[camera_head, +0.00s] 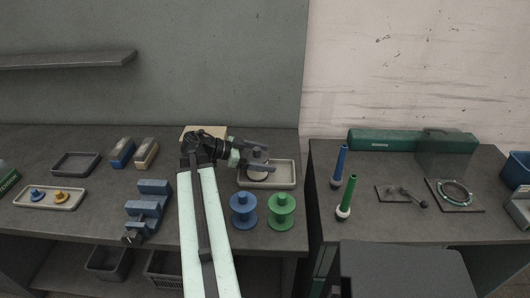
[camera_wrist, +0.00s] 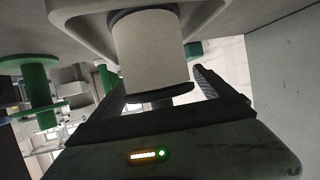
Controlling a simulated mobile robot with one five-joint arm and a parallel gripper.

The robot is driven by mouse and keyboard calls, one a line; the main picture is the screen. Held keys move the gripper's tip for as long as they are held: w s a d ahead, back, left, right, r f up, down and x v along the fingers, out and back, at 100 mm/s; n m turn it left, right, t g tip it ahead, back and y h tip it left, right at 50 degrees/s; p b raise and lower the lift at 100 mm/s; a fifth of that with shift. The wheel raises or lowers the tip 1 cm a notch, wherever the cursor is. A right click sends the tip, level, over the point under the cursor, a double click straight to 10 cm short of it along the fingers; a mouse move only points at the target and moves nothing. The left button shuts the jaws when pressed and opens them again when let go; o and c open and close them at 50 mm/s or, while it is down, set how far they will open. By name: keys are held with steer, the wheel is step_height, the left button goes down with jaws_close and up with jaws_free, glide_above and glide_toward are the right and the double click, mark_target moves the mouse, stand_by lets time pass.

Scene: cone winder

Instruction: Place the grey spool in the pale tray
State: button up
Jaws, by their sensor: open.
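The grey spool (camera_wrist: 150,50) has a pale wound body and dark flanges. In the wrist view its far flange rests inside the pale tray (camera_wrist: 208,12), and its near flange lies between the open fingers. In the head view the pale tray (camera_head: 284,183) is at the back of the left bench, and the spool (camera_head: 257,175) stands in its left part, partly hidden by my gripper (camera_head: 259,158). My gripper is open, with a finger on either side of the spool's near end. Gaps show beside the flange; I cannot tell whether either finger touches it.
A blue spool (camera_head: 243,211) and a green spool (camera_head: 281,211) stand in front of the tray. A dark tray (camera_head: 76,164) is farther left. A gap separates the two benches at the right.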

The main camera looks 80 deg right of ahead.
steer(key=p+v, duration=0.4)
steer(key=v, duration=0.7)
steer(key=shift+w, duration=0.25)
